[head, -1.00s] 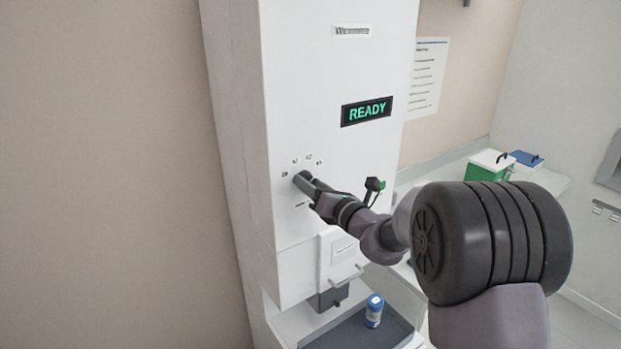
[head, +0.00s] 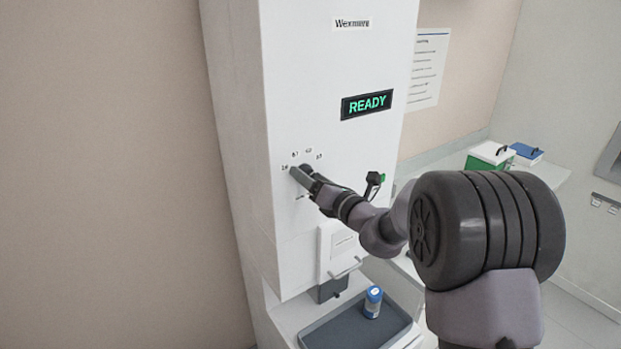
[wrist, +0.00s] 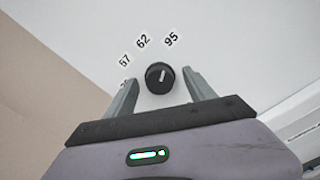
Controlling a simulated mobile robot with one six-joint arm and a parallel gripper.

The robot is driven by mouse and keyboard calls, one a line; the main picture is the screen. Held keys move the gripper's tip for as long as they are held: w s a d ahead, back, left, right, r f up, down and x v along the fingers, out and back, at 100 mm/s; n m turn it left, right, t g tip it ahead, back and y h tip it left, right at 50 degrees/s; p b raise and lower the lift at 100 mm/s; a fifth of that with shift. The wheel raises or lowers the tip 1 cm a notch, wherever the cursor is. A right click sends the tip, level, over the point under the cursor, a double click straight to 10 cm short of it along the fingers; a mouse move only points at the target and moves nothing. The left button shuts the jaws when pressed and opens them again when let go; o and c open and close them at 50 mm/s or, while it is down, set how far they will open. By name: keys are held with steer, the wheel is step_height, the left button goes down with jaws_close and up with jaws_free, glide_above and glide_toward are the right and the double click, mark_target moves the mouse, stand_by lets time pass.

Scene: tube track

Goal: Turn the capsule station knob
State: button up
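The capsule station (head: 345,210) is a tall white cabinet whose screen (head: 367,105) reads READY in green. Its round black knob (wrist: 159,77) has a short white pointer mark. In the wrist view the mark runs nearly upright, slightly tilted right. Labels 57, 62 and 95 arc above it, with one more partly hidden behind the left finger. My gripper (head: 299,175) is at the panel. In the wrist view its fingers are open, one on each side of the knob, with visible gaps. In the head view the gripper covers much of the knob.
A black lever with a green part (head: 374,184) sticks out right of my gripper. Below are a small white door with a handle (head: 340,253) and a grey tray (head: 345,328) holding a blue-capped vial (head: 373,301). A green box (head: 490,156) and blue box (head: 525,153) stand behind.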

steer(key=b+v, duration=0.2)
steer(key=v, duration=1.5)
steer(key=shift+s, duration=0.2)
steer(key=shift+d, duration=0.15)
